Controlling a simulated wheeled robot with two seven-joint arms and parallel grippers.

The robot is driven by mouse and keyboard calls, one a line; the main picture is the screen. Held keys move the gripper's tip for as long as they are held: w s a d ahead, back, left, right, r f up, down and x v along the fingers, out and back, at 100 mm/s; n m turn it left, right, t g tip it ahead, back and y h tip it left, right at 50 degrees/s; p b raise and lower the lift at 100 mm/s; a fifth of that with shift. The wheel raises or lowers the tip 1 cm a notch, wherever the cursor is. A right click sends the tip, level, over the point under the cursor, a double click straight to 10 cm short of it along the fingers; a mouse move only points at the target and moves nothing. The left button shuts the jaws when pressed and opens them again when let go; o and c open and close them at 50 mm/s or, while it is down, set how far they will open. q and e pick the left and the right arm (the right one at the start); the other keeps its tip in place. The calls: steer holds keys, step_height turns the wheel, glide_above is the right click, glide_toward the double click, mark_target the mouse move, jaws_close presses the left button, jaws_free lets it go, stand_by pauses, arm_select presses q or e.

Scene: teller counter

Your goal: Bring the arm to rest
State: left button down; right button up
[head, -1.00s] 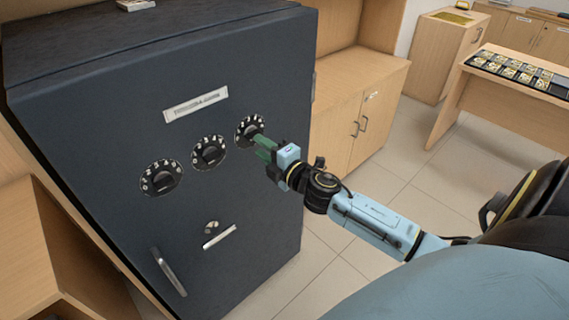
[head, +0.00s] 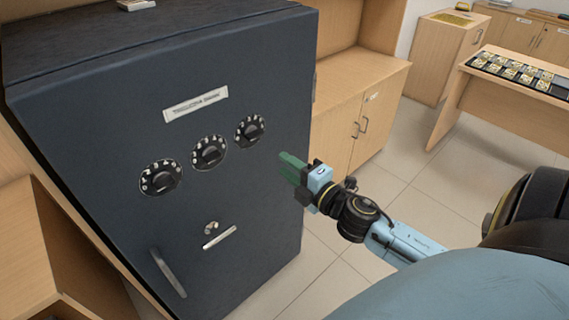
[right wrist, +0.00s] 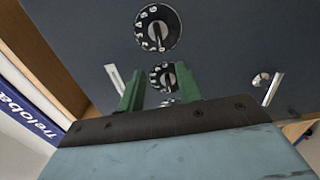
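My right gripper (head: 286,163) is in front of the right side of the dark safe (head: 110,115), apart from its dials. Its green fingers also show in the right wrist view (right wrist: 160,92), spread apart with nothing between them. The safe has three dials in a slanting row: the left dial (head: 161,177), the middle dial (head: 209,152) and the right dial (head: 250,131). Below them are a small keyhole knob (head: 211,228) and a handle (head: 169,272). The safe door looks shut. My left gripper is not in view.
A wooden cabinet (head: 350,110) stands close to the right of the safe. A wooden desk (head: 515,105) with a tray of banknotes (head: 480,63) is farther right. Tiled floor (head: 405,195) lies open between them. A wooden shelf (head: 25,240) is at the left.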

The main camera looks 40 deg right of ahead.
steer(key=shift+f, duration=0.1)
steer(key=s+d+f+m+g+h, duration=0.1)
steer(key=s+f+m+g, duration=0.25)
steer(key=f, duration=0.75)
steer(key=s+f+m+g+h, duration=0.1)
steer(key=s+f+m+g, duration=0.2)
steer(key=f, duration=0.8)
steer(key=s+d+f+m+g+h, duration=0.1)
steer(key=s+f+m+g, duration=0.2)
steer(key=f, duration=0.7)
steer(key=s+a+f+m+g, duration=0.2)
steer(key=s+f, duration=0.4)
steer(key=s, duration=0.4)
steer(key=s+a+f+m+g+y, duration=0.1)
steer(key=s+a+f+m+g, duration=0.1)
steer(key=s+a+f, duration=0.3)
steer(key=s+a+f+m+g, duration=0.3)
steer(key=s+f, duration=0.4)
steer(key=s, duration=0.7)
steer(key=shift+s+a+f, duration=0.3)
steer(key=shift+f, duration=0.05)
steer(key=shift+g, duration=0.25)
